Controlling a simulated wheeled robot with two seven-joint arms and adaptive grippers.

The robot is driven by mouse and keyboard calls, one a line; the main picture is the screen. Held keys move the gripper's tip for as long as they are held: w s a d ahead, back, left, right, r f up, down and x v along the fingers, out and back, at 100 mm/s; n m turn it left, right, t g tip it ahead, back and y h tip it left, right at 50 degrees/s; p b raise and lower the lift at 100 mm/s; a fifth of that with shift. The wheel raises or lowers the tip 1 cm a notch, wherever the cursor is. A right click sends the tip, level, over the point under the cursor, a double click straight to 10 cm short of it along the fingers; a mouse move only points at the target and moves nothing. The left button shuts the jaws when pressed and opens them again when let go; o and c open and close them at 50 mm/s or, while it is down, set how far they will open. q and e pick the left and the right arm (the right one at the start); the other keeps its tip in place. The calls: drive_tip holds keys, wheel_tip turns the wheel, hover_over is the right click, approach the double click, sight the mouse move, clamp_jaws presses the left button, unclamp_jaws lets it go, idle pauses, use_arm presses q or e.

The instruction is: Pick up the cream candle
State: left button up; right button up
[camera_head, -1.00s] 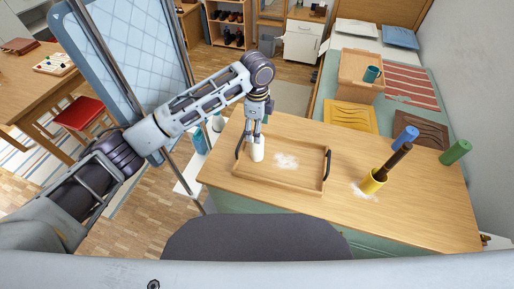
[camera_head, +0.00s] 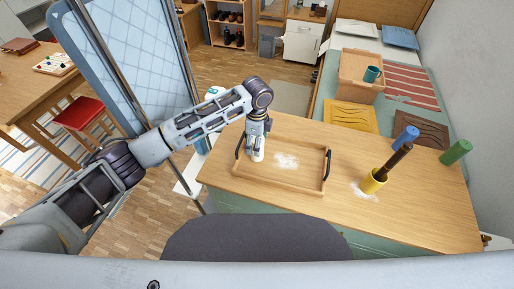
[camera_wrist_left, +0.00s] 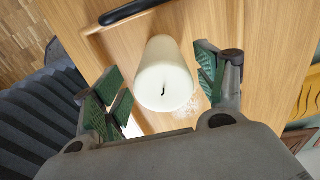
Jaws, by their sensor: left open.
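The cream candle (camera_head: 257,154) stands upright in the wooden tray, near the tray's left end, in the head view. In the left wrist view the candle (camera_wrist_left: 165,75) shows from above, with its dark wick. My left gripper (camera_head: 257,150) points down over the candle and hides its upper part. In the left wrist view the open left gripper (camera_wrist_left: 160,92) has one finger on each side of the candle, with a gap visible on both sides. My right gripper is not in view.
The wooden tray (camera_head: 290,184) with dark handles lies on the wooden top (camera_head: 420,215). A white powdery patch (camera_head: 286,161) lies in the tray.

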sight(255, 159)
use_arm(q)
drive_tip(key=shift+w+f, duration=0.2)
drive_tip(key=shift+f, duration=2.4)
drive_tip(key=c, duration=1.1)
